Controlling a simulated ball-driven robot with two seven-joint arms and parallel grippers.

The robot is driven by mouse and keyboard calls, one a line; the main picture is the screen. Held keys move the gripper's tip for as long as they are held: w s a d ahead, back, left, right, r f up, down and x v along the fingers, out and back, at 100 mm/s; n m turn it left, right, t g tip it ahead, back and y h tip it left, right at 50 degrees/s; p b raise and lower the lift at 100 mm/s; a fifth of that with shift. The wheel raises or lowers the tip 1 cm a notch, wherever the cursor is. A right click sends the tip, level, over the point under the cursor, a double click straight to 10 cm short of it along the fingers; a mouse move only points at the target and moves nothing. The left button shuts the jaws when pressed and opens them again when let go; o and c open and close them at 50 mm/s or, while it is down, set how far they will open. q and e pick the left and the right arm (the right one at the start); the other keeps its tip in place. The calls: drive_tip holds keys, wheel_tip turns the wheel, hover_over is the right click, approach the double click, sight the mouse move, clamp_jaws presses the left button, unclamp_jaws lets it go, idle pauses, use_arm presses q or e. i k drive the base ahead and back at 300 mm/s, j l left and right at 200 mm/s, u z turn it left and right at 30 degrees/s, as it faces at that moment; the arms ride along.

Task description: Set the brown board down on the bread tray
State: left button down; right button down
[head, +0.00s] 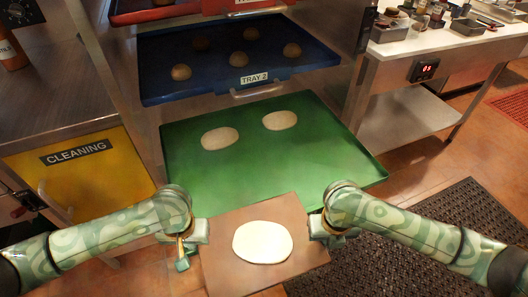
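The brown board (288,212) is held roughly flat at the bottom middle, with a pale flat oval of dough (262,242) on it. My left gripper (193,243) is at the board's left edge and my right gripper (322,229) at its right edge. Both appear shut on the board, though the fingertips are partly hidden. The green tray (255,170), apparently the bread tray, is pulled out beyond the board. Two pale dough pieces, left (220,138) and right (280,120), lie on its far half; its near half is bare.
A blue tray (215,82) labelled TRAY 2, with several brown buns, is above and behind the green one. A red tray (205,12) is higher. A yellow CLEANING cabinet (85,180) stands left, a steel table (440,40) right. A dark mat (450,215) lies right.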

sight(257, 169)
drive_tip(key=i, duration=0.95)
